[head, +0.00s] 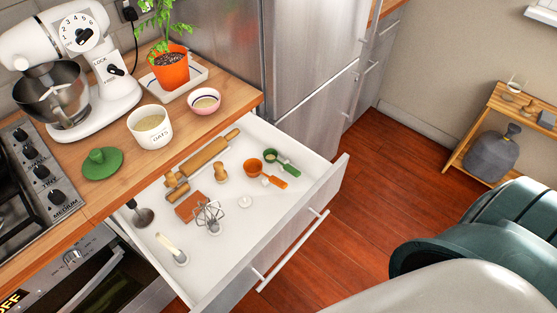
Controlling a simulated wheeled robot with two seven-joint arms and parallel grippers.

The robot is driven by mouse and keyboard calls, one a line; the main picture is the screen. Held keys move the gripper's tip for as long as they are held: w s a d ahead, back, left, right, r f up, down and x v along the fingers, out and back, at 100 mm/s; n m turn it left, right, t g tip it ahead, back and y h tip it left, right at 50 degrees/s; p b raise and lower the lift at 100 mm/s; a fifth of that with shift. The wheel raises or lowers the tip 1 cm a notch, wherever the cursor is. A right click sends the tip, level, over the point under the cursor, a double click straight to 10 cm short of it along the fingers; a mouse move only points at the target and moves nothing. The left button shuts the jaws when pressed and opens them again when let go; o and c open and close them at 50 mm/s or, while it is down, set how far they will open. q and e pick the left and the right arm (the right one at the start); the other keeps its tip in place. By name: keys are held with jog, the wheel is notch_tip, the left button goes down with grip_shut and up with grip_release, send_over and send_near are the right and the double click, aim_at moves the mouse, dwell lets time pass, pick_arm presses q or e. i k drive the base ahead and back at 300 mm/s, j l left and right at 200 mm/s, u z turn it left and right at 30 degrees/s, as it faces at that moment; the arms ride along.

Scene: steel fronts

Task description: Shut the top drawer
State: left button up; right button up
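The top drawer (275,218) is pulled out below the wooden counter, with its white inside in full view. Its steel front carries a long bar handle (293,250) on the outer side. Inside lie a rolling pin (208,157), a whisk (209,215), a green measuring cup (271,156), an orange measuring cup (254,168), a ladle (141,216), a brush (174,249) and other small utensils. Neither of my grippers shows in the head view. My own dark green and pale grey parts fill the lower right corner, apart from the drawer.
The counter (95,196) holds a stand mixer (110,75), an oats pot (151,128), a pink bowl (206,101) and a potted plant (171,68). A fridge (300,60) stands beyond the drawer. A wooden shelf (497,105) with a grey jug (490,152) is at right. Red floor (385,180) is clear between.

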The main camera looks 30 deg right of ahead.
aim_at(261, 220)
jog(key=k+j+z, duration=0.1)
jog(key=z, duration=0.3)
jog(key=k+z, duration=0.2)
jog(key=z, duration=0.25)
